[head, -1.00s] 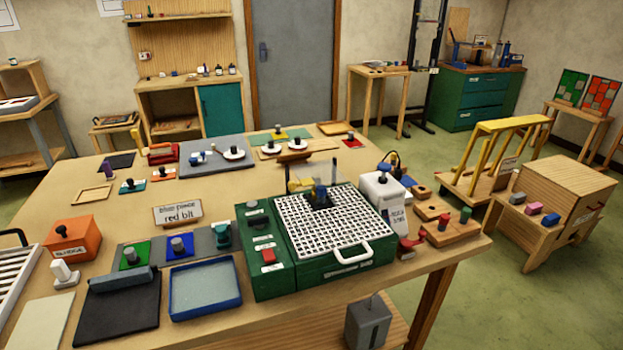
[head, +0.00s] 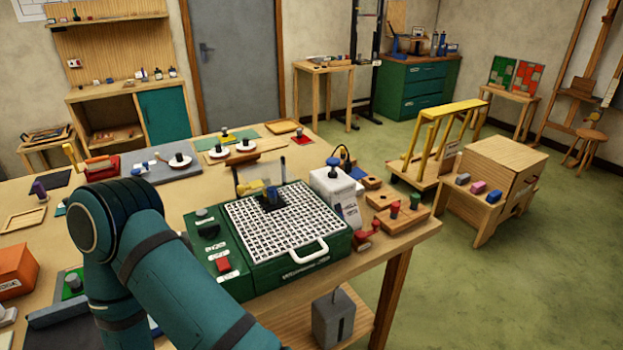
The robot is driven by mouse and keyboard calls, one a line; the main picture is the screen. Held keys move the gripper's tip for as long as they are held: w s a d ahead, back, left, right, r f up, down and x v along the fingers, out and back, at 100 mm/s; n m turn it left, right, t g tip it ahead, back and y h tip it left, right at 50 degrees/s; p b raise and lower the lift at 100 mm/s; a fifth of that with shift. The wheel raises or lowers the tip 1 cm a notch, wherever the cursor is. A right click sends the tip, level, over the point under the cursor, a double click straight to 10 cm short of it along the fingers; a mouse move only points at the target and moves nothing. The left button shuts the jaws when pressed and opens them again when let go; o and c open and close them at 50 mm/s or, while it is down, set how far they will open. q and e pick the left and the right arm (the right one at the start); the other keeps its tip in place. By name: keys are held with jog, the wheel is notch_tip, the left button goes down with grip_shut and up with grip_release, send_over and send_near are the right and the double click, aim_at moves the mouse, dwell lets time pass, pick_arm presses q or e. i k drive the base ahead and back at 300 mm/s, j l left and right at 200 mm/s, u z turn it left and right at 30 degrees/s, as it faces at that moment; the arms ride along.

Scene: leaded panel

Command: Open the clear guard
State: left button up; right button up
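A green machine (head: 290,270) with a white grid top (head: 275,225) stands near the table's right front edge. A small dark block with a blue knob (head: 272,198) sits at the back of the grid. A faint clear panel (head: 252,172), which looks like the guard, stands upright at the machine's back edge; its outline and hinge are hard to make out. A white handle (head: 310,254) is at the grid's front edge. A red switch (head: 223,264) is on the machine's left part. Neither gripper is in view; only a teal arm of mine shows at lower left.
My arm covers part of the table's left front.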

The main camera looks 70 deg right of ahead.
aim_at(257, 184)
jog(key=z, duration=1.65)
jog(key=j+z, duration=0.15)
jog(key=z, duration=0.3)
jog(key=k+l, duration=0.05)
